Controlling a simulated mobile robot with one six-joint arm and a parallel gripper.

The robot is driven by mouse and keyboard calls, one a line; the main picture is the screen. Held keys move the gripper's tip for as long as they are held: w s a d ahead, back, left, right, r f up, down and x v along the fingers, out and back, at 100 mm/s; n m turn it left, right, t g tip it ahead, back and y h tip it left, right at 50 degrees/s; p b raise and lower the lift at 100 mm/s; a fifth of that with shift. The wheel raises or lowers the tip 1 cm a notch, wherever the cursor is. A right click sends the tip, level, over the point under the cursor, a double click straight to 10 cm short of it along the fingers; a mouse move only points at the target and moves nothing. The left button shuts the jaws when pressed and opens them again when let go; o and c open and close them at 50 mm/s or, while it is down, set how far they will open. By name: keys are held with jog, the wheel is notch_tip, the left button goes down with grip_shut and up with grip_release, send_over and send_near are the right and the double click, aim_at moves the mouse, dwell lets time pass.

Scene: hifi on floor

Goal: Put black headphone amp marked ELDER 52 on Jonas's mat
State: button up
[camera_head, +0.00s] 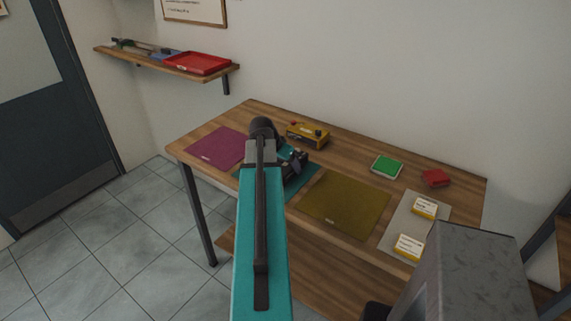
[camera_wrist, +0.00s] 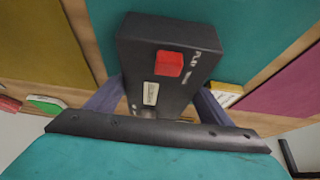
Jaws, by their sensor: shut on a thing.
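My gripper (camera_wrist: 158,104) is shut on a black box-shaped device (camera_wrist: 180,42) with a red button, a cream label and white lettering too small to read surely. The device is tilted in the wrist view, with a finger on each side. In the head view my gripper (camera_head: 296,160) is over the teal mat (camera_head: 301,181), and the arm hides part of that mat. I cannot tell whether the device touches it. A magenta mat (camera_head: 216,146) lies left and an olive mat (camera_head: 345,205) right. Their name marks are unreadable, so I cannot tell which is Jonas's.
A yellow device (camera_head: 307,136) stands behind my gripper. A green item (camera_head: 386,166) and a red box (camera_head: 436,177) are at the back right. A pale mat (camera_head: 404,226) holds two yellow-and-white boxes (camera_head: 424,208). A wall shelf (camera_head: 140,60) carries a red tray (camera_head: 198,64). The magenta and olive mats look bare.

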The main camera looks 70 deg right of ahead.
jog(key=o, duration=1.9)
jog(key=shift+f, duration=0.1)
jog(key=shift+c, duration=0.2)
jog(key=shift+r, duration=0.2)
jog(key=shift+b+v, duration=1.45)
jog(key=shift+v, duration=4.5)
